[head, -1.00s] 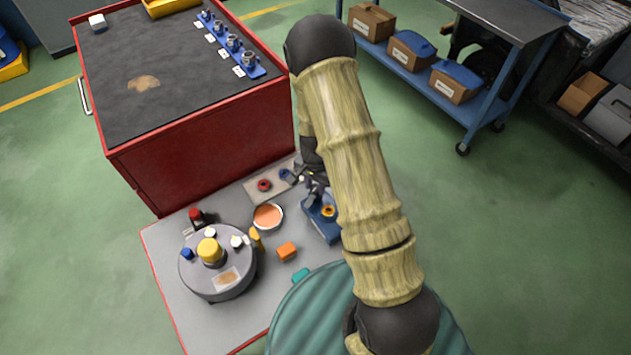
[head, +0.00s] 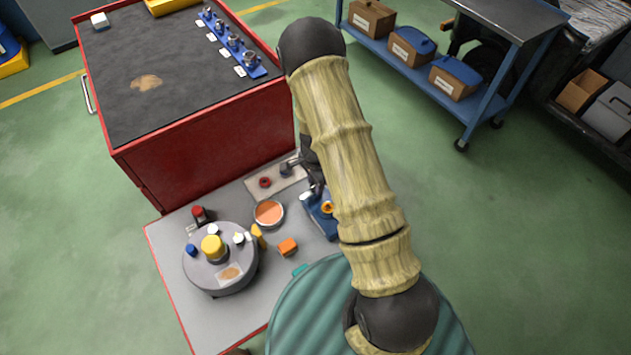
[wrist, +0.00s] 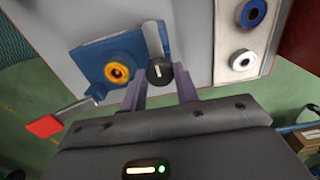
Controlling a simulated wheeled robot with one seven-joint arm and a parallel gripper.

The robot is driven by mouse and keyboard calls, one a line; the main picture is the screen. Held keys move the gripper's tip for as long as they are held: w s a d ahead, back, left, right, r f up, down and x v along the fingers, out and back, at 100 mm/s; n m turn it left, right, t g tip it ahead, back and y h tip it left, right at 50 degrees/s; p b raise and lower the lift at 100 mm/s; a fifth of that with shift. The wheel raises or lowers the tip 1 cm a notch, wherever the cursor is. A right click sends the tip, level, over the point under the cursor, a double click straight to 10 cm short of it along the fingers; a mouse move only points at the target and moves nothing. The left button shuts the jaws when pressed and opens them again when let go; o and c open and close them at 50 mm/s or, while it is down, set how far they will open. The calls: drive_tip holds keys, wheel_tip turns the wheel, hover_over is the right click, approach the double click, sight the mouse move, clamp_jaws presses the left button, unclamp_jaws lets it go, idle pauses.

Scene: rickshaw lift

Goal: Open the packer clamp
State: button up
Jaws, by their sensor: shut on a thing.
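The packer clamp (head: 318,222) is a blue block with an orange ring (head: 327,207) on the grey bench top, partly hidden by my arm in the head view. In the wrist view the blue clamp body (wrist: 95,60) and its orange ring (wrist: 117,72) lie just beyond my fingers. A grey lever (wrist: 152,38) with a black round knob (wrist: 159,72) stands at its right side. My gripper (wrist: 159,84) has its two purple fingers on either side of the knob, shut on it. In the head view my fingers are mostly hidden.
A round grey fixture (head: 220,272) with a yellow knob, an orange dish (head: 269,212) and an orange block (head: 287,247) share the bench. A plate with rings (head: 262,182) lies beside the clamp. A red cabinet (head: 215,150) rises behind. A red-tipped lever (wrist: 45,126) shows in the wrist view.

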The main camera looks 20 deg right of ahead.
drive_tip(key=o, duration=1)
drive_tip(key=shift+r+p, duration=0.95)
drive_tip(key=shift+r, duration=7.75)
